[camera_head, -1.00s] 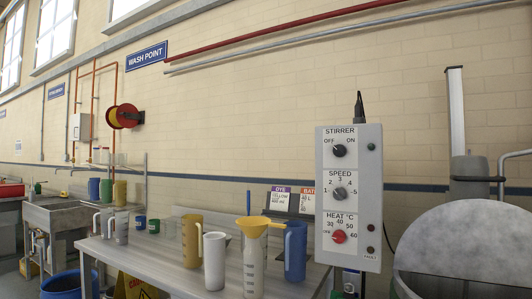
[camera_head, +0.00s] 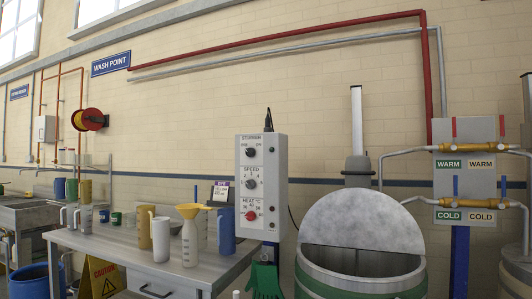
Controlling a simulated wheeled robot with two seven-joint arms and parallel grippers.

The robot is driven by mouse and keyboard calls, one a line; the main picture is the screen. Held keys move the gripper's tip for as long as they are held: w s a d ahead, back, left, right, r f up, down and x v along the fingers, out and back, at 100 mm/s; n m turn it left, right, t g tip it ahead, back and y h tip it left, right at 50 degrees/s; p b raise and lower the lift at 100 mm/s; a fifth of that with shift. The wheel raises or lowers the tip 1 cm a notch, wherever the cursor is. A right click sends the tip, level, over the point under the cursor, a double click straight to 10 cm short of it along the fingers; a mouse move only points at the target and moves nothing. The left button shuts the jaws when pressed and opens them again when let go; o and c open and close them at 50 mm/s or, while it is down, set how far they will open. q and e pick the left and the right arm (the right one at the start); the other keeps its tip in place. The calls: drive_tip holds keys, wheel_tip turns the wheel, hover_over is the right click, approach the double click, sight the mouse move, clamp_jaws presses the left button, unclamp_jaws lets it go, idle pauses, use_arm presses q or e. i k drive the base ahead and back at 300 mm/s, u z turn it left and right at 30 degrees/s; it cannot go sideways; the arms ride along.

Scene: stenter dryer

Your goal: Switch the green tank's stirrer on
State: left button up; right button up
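Below are the speed knob (camera_head: 251,184) and the red heat knob (camera_head: 250,215). The green-banded tank (camera_head: 345,283) stands right of the box, with a grey half-round lid (camera_head: 362,222) at its top. Neither of my grippers is in view.
The steel bench (camera_head: 95,243) carries several jugs and a bottle with a yellow funnel (camera_head: 190,211). A green glove (camera_head: 265,282) hangs below the box. Warm and cold valves (camera_head: 465,148) are on the wall at right. A yellow caution sign (camera_head: 100,280) is under the bench.

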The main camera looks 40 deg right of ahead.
sight(250, 152)
drive_tip(key=z, duration=1.55)
